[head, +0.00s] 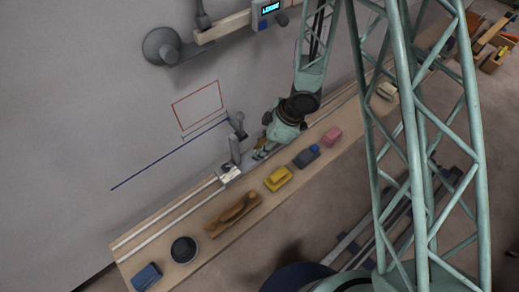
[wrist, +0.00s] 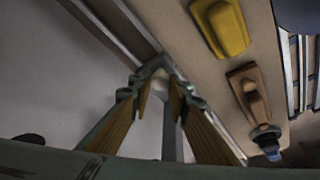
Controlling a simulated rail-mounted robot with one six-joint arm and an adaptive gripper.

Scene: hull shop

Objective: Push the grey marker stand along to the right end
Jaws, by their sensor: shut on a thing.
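The grey marker stand (head: 234,152) stands upright on the pale rail (head: 180,207) along the wall side of the long bench. Its light base (head: 229,175) sits at the rail, and a dark head at its top is close to the wall. My gripper (head: 253,154) reaches in from the right, low at the stand. In the wrist view my gripper (wrist: 160,82) has its fingers closed around the stand's grey post (wrist: 168,130). The fingers hide part of the post. The rail runs on to the upper right, partly behind my arm.
A yellow block (head: 278,179), brown plane (head: 233,213), blue-grey item (head: 307,156), pink block (head: 332,136), dark bowl (head: 184,250) and blue box (head: 146,276) line the bench's front side. A cream block (head: 387,91) lies farther right. A blue line (head: 165,156) marks the wall.

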